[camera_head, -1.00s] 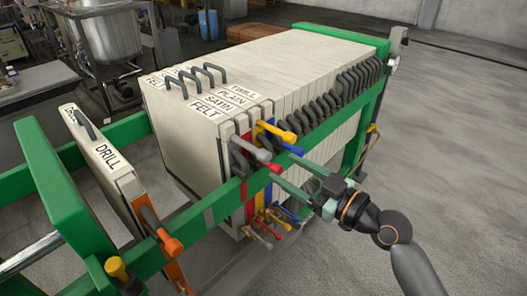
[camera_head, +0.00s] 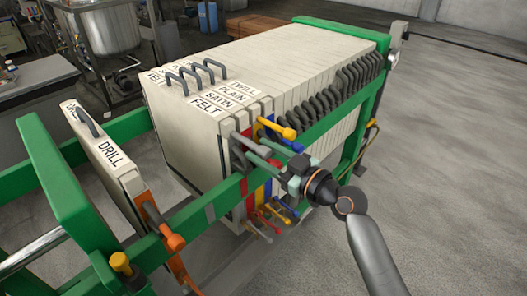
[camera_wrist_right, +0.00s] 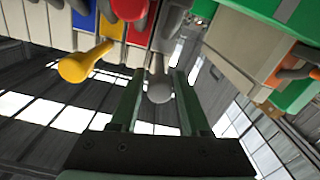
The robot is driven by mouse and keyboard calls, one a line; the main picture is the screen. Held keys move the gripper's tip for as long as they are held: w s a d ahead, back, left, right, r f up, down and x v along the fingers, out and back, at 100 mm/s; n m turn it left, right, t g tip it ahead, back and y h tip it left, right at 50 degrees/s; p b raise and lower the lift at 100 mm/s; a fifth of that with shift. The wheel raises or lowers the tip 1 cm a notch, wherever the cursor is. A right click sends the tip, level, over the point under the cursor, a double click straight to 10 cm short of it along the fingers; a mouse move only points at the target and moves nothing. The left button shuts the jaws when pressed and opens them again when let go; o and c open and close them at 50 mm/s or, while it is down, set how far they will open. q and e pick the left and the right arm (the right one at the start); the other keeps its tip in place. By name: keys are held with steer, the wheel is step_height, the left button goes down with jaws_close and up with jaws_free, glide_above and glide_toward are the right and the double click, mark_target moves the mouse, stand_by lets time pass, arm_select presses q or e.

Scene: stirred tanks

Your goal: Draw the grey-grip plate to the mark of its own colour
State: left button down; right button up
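The grey-grip plate is the front FELT plate (camera_head: 178,140) of the pack, standing upright against the others. Its upper grey grip (camera_head: 249,144) sticks out over the green side rail (camera_head: 190,222). A grey mark (camera_head: 210,212) is on the rail, left of the pack. My right gripper (camera_head: 260,151) is at the grey grip, its fingers apart on either side. In the right wrist view the grey knob (camera_wrist_right: 158,90) shows between the two fingers (camera_wrist_right: 156,100), with no clear contact. My left gripper is not in view.
Red (camera_wrist_right: 130,8), yellow (camera_head: 290,133) and blue (camera_head: 296,146) grips crowd beside the grey one. A DRILL plate (camera_head: 108,148) with an orange grip (camera_head: 175,242) stands apart at left. The gap between it and the pack is free.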

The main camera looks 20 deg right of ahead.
jaws_close()
stand_by(1.1)
